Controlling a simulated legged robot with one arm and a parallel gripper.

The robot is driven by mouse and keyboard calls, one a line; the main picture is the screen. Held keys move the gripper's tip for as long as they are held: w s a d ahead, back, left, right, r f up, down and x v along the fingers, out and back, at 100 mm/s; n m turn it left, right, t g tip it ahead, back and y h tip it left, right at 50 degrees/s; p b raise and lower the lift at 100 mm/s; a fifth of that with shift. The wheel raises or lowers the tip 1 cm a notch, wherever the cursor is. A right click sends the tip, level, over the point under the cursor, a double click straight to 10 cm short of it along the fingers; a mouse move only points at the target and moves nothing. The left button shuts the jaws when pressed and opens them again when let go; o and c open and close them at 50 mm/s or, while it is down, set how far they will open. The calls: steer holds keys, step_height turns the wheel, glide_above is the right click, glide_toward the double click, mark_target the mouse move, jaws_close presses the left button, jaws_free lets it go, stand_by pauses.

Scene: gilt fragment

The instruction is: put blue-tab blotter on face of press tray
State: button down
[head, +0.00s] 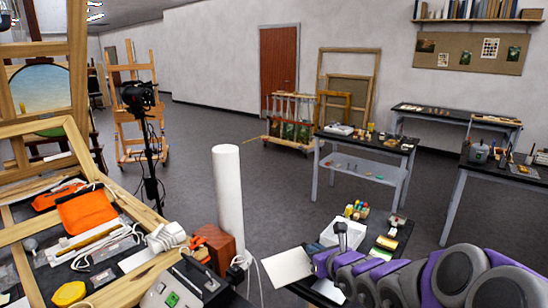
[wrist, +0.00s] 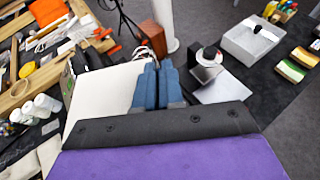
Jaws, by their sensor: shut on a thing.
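My gripper (head: 312,264) is shut on a flat white sheet, which I take to be the blotter (head: 286,268). In the wrist view the blue fingers of my gripper (wrist: 158,82) lie at the right edge of the blotter (wrist: 108,88), which reaches out to the left. No separate blue tab can be made out; the fingers may cover it. A pale grey box-like tray (head: 342,233) stands on the dark table beyond my gripper; the same tray (wrist: 250,44) is at upper right in the wrist view. I cannot tell for sure that it is the press tray.
A black-knobbed piece with a white disc (wrist: 208,56) stands by a pale plate (wrist: 222,87), close right of my fingers. A white roll (head: 228,195) stands upright near a red-brown box (head: 222,252). The left bench is cluttered.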

steer(key=d+r+m, duration=0.1)
steer(key=d+r, duration=0.1)
steer(key=d, duration=0.1)
steer(key=shift+r+h, duration=0.3)
steer(key=shift+h, duration=0.1)
steer(key=shift+a, duration=0.2)
